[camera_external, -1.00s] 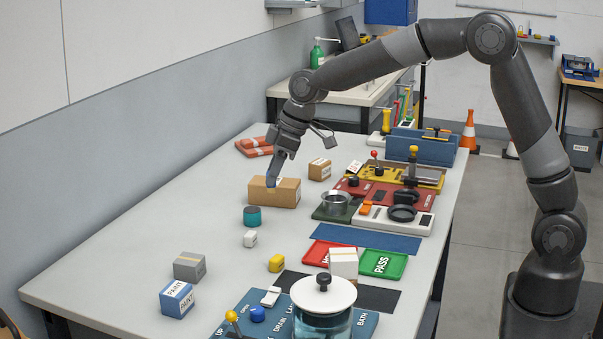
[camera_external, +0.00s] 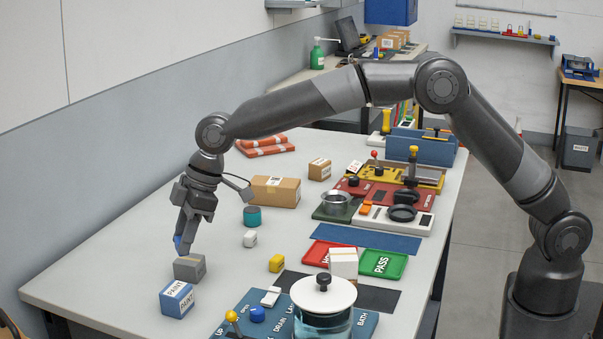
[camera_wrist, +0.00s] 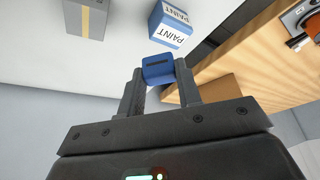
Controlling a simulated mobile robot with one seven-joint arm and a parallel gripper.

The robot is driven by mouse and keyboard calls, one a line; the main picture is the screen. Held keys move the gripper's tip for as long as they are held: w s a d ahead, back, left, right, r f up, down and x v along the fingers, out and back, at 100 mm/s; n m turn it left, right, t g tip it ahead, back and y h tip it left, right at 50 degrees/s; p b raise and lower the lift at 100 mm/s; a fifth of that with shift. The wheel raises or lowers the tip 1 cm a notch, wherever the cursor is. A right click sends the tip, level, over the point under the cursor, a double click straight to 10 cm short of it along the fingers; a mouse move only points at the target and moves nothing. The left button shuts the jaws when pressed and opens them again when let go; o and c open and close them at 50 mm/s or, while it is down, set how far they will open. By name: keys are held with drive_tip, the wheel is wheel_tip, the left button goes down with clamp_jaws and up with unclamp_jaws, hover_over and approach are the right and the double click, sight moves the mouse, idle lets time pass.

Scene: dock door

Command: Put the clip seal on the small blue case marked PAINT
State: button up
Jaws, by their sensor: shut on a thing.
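The small blue case marked PAINT (camera_external: 176,300) stands near the front left of the table, with white label panels on its top and side. It also shows at the top of the wrist view (camera_wrist: 170,25). My gripper (camera_external: 184,243) is shut on a small blue piece with a dark slot, which I take to be the clip seal (camera_wrist: 158,69). The clip seal is held between the fingertips, apart from the PAINT case. In the external view my gripper is just above and behind the grey box (camera_external: 189,268), which stands behind the case.
A cardboard box (camera_external: 275,191) is farther back. A blue panel (camera_external: 362,328) and a lidded glass vessel (camera_external: 323,320) are at the front right.

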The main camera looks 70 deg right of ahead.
sight(171, 289)
drive_tip(key=a, duration=0.1)
drive_tip(key=a+f, duration=0.2)
drive_tip(key=shift+w+a+f, duration=0.15)
drive_tip(key=shift+w+a, duration=0.1)
drive_tip(key=shift+f, duration=1.9)
drive_tip(key=o, duration=0.9)
drive_tip(key=shift+f, duration=0.1)
drive_tip(key=shift+o, duration=0.2)
